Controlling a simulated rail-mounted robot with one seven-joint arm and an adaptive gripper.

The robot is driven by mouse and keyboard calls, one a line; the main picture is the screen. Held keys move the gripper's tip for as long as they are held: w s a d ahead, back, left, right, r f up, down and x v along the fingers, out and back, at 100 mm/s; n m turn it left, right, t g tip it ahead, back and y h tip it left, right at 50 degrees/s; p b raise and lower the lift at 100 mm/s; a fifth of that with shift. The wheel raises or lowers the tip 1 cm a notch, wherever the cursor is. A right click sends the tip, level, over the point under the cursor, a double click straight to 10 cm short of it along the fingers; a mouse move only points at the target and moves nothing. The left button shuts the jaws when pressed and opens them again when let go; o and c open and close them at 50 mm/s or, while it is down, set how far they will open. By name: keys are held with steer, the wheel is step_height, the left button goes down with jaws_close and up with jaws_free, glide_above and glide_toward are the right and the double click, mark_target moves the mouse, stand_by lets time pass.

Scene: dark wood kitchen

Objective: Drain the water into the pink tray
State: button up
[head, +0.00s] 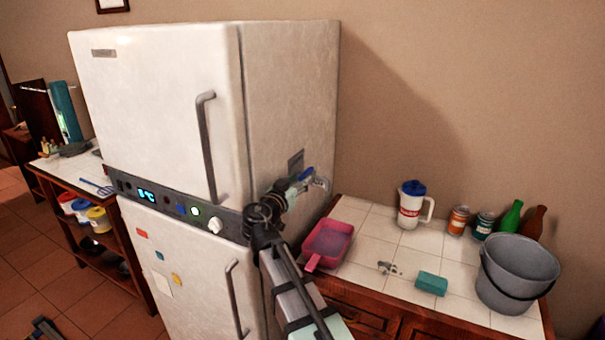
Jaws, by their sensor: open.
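The pink tray (312,259) sits on the white tiled counter against the fridge's right side, its handle pointing to the front left. Its inside looks greyish; I cannot tell whether it holds water. A metal tap (322,184) with a blue part sticks out of the fridge's side, above the tray. My gripper (301,184) is open right at the tap, with its fingers around or beside the blue part; I cannot tell whether they touch it. My gripper and wrist hide part of the tap. No water stream is visible.
The white fridge (150,110) stands left of the counter, close to my arm. On the counter are a white jug (411,205), two jars, two bottles, a teal sponge (431,284), a small metal piece (389,268) and a grey bucket (517,275). The tiles between tray and sponge are mostly clear.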

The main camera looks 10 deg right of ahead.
mark_target(306, 174)
steer(key=shift+x, duration=1.3)
steer(key=shift+c, duration=0.4)
